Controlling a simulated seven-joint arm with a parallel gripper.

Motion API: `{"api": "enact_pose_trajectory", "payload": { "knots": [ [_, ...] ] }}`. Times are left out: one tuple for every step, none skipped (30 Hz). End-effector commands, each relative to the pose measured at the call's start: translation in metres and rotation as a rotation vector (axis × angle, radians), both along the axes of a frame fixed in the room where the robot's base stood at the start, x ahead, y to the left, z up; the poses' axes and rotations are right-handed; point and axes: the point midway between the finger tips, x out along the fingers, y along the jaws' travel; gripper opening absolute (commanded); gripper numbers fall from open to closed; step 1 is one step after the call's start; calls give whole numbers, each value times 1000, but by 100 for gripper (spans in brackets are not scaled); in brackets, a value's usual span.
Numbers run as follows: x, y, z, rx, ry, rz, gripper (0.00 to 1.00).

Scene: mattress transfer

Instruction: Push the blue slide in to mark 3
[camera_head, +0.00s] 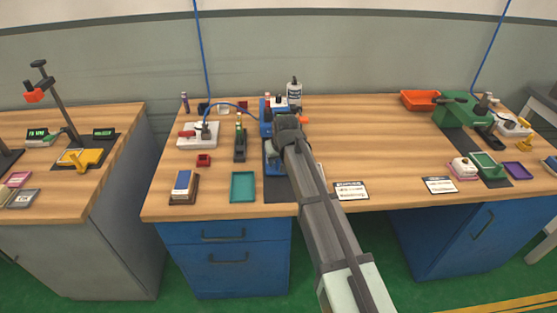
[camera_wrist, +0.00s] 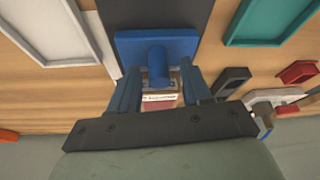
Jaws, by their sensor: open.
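The blue slide (camera_wrist: 130,45) shows in the wrist view as a flat blue plate with a round blue knob (camera_wrist: 158,62). In the head view part of the slide (camera_head: 271,156) shows beside my arm. My gripper (camera_wrist: 158,90) is open, with one finger on each side of the knob's line. I cannot tell whether it touches the slide. A small white and red label (camera_wrist: 159,99) shows between the fingers. In the head view my gripper and arm cover much of the blue fixture (camera_head: 265,118). Mark 3 cannot be made out.
A dark mat (camera_head: 282,191) lies under the fixture. A teal tray (camera_head: 243,187) and a small dark holder (camera_head: 240,145) are left of it. A white bottle (camera_head: 294,92) stands behind. A printed card (camera_head: 351,190) lies to the right, with bare tabletop (camera_head: 370,140) beyond it.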

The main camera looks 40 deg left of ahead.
Motion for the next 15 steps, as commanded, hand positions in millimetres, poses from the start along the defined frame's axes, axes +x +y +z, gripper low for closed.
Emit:
{"api": "enact_pose_trajectory", "payload": {
  "knots": [
    [0, 0, 0, 0, 0, 0, 48],
    [0, 0, 0, 0, 0, 0, 48],
    [0, 0, 0, 0, 0, 0, 48],
    [0, 0, 0, 0, 0, 0, 48],
    [0, 0, 0, 0, 0, 0, 48],
    [0, 0, 0, 0, 0, 0, 48],
    [0, 0, 0, 0, 0, 0, 46],
    [0, 0, 0, 0, 0, 0, 44],
    [0, 0, 0, 0, 0, 0, 40],
    [0, 0, 0, 0, 0, 0, 37],
    [0, 0, 0, 0, 0, 0, 34],
    [0, 0, 0, 0, 0, 0, 30],
    [0, 0, 0, 0, 0, 0, 27],
    [0, 0, 0, 0, 0, 0, 24],
    [0, 0, 0, 0, 0, 0, 21]
  ]
}}
